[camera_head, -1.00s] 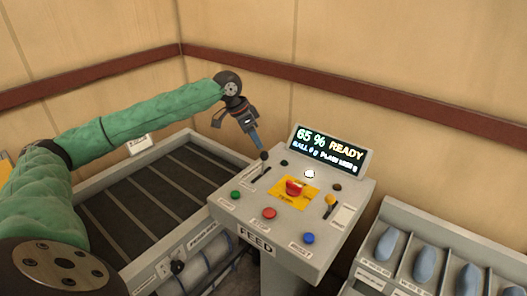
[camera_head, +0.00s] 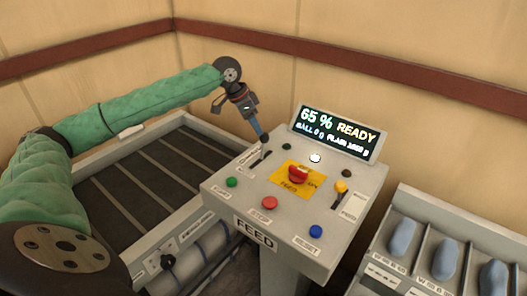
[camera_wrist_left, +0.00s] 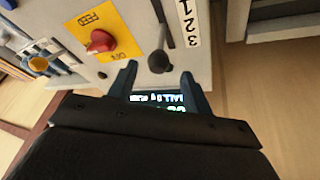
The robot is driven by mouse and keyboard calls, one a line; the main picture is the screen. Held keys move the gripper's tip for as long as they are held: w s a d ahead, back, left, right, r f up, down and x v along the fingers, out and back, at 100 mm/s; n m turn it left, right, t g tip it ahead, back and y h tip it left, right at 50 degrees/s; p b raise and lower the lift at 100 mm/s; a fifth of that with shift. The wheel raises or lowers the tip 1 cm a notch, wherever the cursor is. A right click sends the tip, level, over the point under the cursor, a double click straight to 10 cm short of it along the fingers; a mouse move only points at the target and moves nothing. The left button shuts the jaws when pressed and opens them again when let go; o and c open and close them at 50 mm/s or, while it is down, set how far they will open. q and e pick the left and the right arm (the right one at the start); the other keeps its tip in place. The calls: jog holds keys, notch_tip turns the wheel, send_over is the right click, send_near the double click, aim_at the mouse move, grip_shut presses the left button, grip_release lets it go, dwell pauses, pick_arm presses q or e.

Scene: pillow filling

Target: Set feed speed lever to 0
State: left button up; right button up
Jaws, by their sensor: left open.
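The feed console (camera_head: 265,215) stands in the middle of the head view. A black-knobbed lever sits in a slot at its back left, and its knob (camera_head: 265,153) is mostly under my left gripper (camera_head: 262,138). In the left wrist view the lever knob (camera_wrist_left: 159,62) shows beside a white scale marked 1, 2, 3 (camera_wrist_left: 188,20). My left gripper (camera_wrist_left: 160,78) is open there, with the knob just ahead of and between its two fingertips. I cannot tell whether they touch it. My right gripper is not in view.
A lit display (camera_head: 337,133) reads 65 % READY behind the controls. A slatted bin (camera_head: 130,185) is at left, a rack with blue-grey pieces (camera_head: 445,258) at right.

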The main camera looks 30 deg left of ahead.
aim_at(262, 142)
pick_arm(q)
jog(key=shift+s+p+x, duration=0.1)
jog(key=shift+p+x, duration=0.45)
jog(key=shift+x, duration=1.7)
jog(key=shift+s+p+x, duration=0.15)
jog(key=shift+p+x, duration=0.4)
jog(key=shift+x, duration=1.75)
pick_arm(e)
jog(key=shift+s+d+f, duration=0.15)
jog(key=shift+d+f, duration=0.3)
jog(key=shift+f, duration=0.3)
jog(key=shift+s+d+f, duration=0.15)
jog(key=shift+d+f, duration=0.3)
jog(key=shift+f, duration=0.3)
pick_arm(q)
jog(key=shift+a+f, duration=0.1)
jog(key=shift+a, duration=0.05)
grip_shut()
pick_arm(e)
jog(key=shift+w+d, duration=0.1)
